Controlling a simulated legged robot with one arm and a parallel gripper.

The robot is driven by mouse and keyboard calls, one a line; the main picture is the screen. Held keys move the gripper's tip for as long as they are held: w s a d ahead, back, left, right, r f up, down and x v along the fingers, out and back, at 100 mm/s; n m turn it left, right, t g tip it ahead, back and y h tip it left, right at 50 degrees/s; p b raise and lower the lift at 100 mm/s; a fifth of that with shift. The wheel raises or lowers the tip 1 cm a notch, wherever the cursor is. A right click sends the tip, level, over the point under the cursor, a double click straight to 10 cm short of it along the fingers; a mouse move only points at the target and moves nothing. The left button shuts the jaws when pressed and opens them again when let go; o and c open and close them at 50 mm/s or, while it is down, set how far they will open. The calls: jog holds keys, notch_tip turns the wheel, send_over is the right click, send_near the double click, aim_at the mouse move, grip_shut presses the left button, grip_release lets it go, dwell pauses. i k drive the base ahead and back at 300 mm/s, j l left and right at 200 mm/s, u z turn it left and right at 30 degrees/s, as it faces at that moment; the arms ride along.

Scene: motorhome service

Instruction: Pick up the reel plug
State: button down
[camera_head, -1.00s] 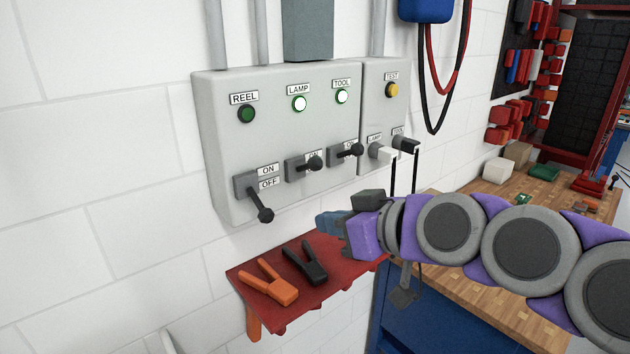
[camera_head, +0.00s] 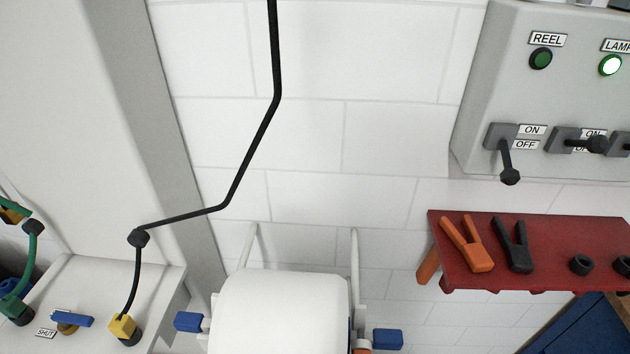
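No plug labelled as the reel plug shows. A yellow block-like connector (camera_head: 123,327) on a black cable (camera_head: 262,130) sits on the pale ledge at the lower left; I cannot tell whether it is the reel plug. A white rounded drum (camera_head: 280,315), possibly the reel, is at the bottom middle, cut off by the frame's edge. The REEL lamp (camera_head: 541,59) on the grey panel (camera_head: 480,100) is dark green and looks unlit. The lever (camera_head: 508,165) below it points down at OFF. My gripper is not in view.
A red shelf (camera_head: 550,230) holds an orange clamp (camera_head: 468,245), a black clamp (camera_head: 514,248) and two dark rings (camera_head: 581,264). A blue valve handle (camera_head: 70,319) marked SHUT and a green hose (camera_head: 25,265) are at lower left.

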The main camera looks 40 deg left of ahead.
aim_at(123, 329)
jog(key=u, duration=3)
jog(key=i+j, duration=0.1)
jog(key=j, duration=0.3)
jog(key=i+j+z, duration=0.15)
jog(key=j, duration=0.2)
jog(key=i+j+z, duration=0.15)
jog(key=j, duration=0.25)
jog(key=j+z, duration=0.15)
jog(key=j, duration=0.25)
jog(key=i+j+z, duration=0.2)
jog(key=j, duration=0.2)
jog(key=k, duration=0.05)
